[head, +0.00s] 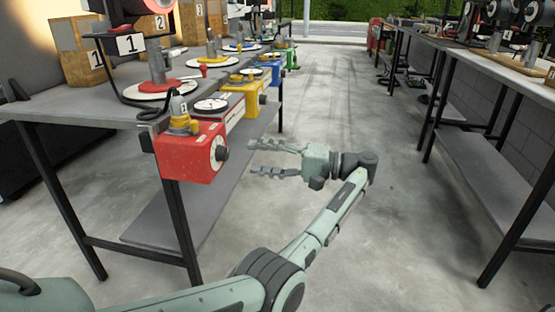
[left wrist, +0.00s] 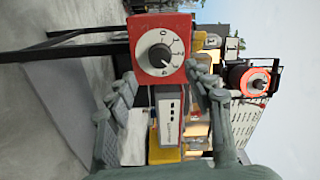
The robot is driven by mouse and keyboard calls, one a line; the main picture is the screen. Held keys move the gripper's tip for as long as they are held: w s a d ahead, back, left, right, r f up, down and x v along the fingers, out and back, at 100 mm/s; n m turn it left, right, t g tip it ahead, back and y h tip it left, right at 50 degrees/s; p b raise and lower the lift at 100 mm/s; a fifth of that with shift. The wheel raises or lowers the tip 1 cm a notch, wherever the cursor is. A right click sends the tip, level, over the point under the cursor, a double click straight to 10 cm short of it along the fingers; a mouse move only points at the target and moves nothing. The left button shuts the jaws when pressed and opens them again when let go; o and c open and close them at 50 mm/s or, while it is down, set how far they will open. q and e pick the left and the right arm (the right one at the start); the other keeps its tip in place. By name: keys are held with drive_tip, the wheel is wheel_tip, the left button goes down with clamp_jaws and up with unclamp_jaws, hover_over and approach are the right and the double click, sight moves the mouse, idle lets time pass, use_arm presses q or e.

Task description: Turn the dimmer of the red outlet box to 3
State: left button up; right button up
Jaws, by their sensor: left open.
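The red outlet box (head: 183,158) hangs at the near end of the left table's edge. Its black dimmer knob (head: 222,153) sits on a white dial facing right. In the left wrist view, turned sideways, the red box (left wrist: 185,25) shows the dial with the knob (left wrist: 158,56) at its centre. My right gripper is not in view.
A grey and yellow plug (head: 181,115) stands on top of the red box. Yellow (head: 245,97), blue and green boxes hang further along the table edge. The left table (head: 60,104) has dark legs. Clear floor lies right of my gripper, then another table (head: 500,72).

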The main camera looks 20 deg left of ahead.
use_arm(q)
drive_tip(key=v, duration=0.5)
drive_tip(key=shift+s, duration=0.1)
idle(0.4)
